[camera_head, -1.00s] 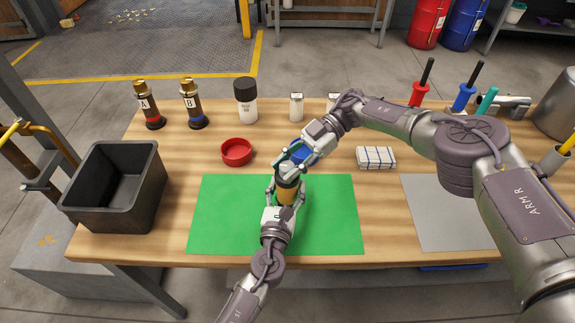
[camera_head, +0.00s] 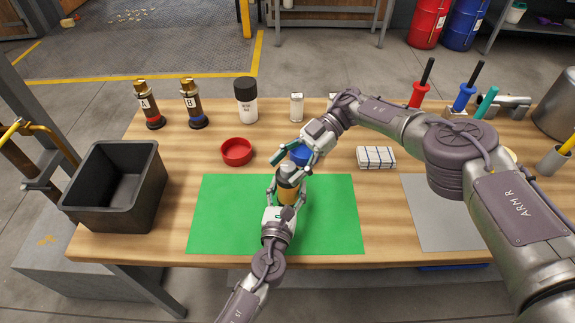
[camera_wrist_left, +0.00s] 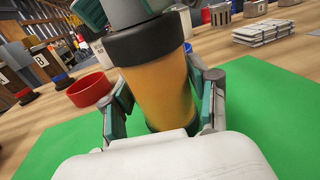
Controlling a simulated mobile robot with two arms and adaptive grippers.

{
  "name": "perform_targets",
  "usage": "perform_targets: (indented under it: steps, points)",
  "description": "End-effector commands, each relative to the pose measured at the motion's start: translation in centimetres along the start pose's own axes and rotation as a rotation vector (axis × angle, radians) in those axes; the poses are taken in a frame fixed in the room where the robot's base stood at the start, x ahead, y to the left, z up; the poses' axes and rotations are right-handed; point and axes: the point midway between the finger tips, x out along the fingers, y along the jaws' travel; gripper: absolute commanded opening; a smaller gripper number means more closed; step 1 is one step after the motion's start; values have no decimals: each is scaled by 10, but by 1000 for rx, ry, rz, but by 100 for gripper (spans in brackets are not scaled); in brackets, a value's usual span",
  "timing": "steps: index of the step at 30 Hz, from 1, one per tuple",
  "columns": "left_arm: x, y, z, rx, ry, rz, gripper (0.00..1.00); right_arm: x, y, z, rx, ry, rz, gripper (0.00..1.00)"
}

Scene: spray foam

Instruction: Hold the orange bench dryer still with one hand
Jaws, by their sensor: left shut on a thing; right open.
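The orange bench dryer (camera_head: 289,193) is an upright orange cylinder with a dark collar, standing over the green mat (camera_head: 225,215). My left gripper (camera_head: 287,187) is shut around its sides, with one finger on each side. In the left wrist view the dryer (camera_wrist_left: 160,95) shows between the left fingers, its collar above them. My right gripper (camera_head: 305,160) is open just above and beyond the dryer's top. The top shows grey in the head view. Part of the right gripper blocks the dryer's upper end in the left wrist view.
A blue cap-like piece (camera_head: 300,152) sits behind the right gripper. A red dish (camera_head: 237,151) stands left of it, and a folded striped cloth (camera_head: 376,157) to the right. Bottles A (camera_head: 149,107) and B (camera_head: 192,105) stand at back left. The mat's left part is clear.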

Motion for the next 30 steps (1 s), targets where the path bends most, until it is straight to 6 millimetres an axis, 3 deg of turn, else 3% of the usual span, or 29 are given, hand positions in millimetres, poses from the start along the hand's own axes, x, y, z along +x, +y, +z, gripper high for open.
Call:
perform_targets:
  steps: [8, 21, 30]
  points:
    - [0, 2, 0, 1, 0, 4, 14, -7, 0, -14, -3, 0, 1, 64]
    - [0, 2, 0, 1, 0, 4, 14, -35, 0, -83, -2, 0, 0, 64]
    - [0, 2, 0, 1, 0, 4, 14, -38, 0, -92, 0, 0, 0, 64]
